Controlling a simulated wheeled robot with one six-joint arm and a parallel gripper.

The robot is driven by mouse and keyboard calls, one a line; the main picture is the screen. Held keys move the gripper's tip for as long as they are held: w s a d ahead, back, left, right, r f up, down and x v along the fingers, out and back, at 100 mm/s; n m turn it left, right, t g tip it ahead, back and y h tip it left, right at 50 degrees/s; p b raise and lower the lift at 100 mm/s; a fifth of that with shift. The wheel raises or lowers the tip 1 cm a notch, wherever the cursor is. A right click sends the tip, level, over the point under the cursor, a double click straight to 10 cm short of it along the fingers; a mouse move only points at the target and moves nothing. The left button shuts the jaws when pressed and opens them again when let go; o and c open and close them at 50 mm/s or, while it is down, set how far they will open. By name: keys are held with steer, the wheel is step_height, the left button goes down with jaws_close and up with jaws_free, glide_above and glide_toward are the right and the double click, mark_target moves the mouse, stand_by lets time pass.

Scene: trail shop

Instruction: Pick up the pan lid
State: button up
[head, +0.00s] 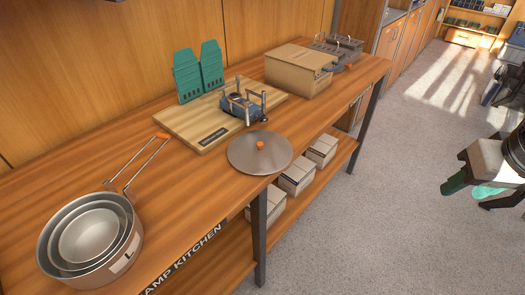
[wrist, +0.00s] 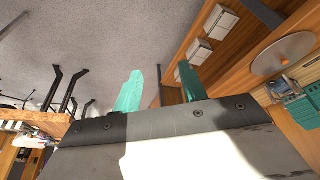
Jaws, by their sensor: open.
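The pan lid (head: 259,153) is a flat grey disc with a small orange knob (head: 260,145) on top. It lies on the wooden bench near its front edge, just in front of the cutting board. The lid also shows in the wrist view (wrist: 283,52) at the upper right. My gripper (wrist: 158,88) shows two teal fingers, spread apart with nothing between them. In the head view, my gripper (head: 472,190) is at the right edge, over the grey floor and well away from the lid.
Nested pots (head: 92,240) with a long handle stand at the bench's left end. A cutting board (head: 213,122) bears a small stove (head: 243,105). A cardboard box (head: 300,72) stands farther right. Small boxes (head: 297,178) sit on the lower shelf. The floor (head: 380,190) is clear.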

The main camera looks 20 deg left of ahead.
steer(key=w+a+f+n+t+y, duration=0.2)
steer(key=w+a+f, duration=0.2)
steer(key=w+a, duration=0.45)
steer(key=n+t+y, duration=0.4)
steer(key=n+y, duration=0.1)
steer(key=y, duration=0.2)
glide_toward(261, 144)
steer(key=shift+w+a+f, duration=0.3)
steer(key=shift+w+f, duration=0.1)
steer(key=shift+f, duration=0.05)
steer(key=shift+w+a+f, duration=0.15)
steer(key=shift+a, duration=0.15)
steer(key=x, duration=0.7)
steer(key=shift+a+r, duration=0.1)
steer(key=shift+r, duration=0.15)
jaws_close()
